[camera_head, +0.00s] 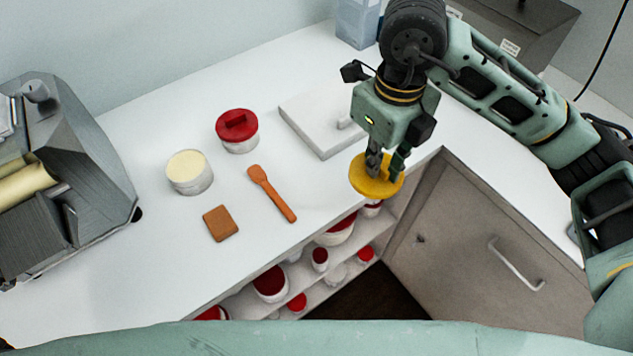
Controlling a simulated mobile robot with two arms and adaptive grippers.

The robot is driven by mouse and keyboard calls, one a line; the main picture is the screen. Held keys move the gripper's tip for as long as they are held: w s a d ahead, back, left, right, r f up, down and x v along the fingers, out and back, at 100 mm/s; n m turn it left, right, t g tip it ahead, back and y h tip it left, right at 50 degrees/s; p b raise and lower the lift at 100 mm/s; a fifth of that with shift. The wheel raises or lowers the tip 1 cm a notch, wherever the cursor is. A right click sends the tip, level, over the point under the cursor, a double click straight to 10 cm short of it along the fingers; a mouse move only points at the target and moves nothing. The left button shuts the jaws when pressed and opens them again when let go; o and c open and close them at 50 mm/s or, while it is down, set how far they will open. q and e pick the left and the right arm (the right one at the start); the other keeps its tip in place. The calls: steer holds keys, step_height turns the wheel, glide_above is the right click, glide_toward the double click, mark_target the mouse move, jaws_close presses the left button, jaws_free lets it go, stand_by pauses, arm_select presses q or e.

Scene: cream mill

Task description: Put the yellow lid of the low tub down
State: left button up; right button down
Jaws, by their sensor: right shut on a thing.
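The round yellow lid (366,184) is held in my right gripper (385,168), near the counter's front edge at the inner corner. The gripper points down and its fingers are shut on the lid's top; I cannot tell whether the lid touches the counter. A low white tub (189,174) stands open on the counter, with pale cream-coloured contents showing at its top. My left gripper is not in view.
A tub with a red lid (238,130), a wooden spatula (271,193), a brown square (220,223) and a white slab (318,124) lie on the white counter (150,257). A grey machine (75,170) stands left. Shelves below hold several red-lidded tubs.

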steer(key=p, duration=0.4)
glide_above(316, 185)
step_height(316, 185, down, 7)
steer(key=shift+s+r, duration=0.1)
steer(key=shift+r, duration=0.05)
step_height(316, 185, down, 3)
steer(key=shift+f+p, duration=0.2)
steer(key=shift+p, duration=0.65)
steer(key=shift+f, duration=0.45)
steer(key=shift+f, duration=0.2)
steer(key=c, duration=1.9)
jaws_free()
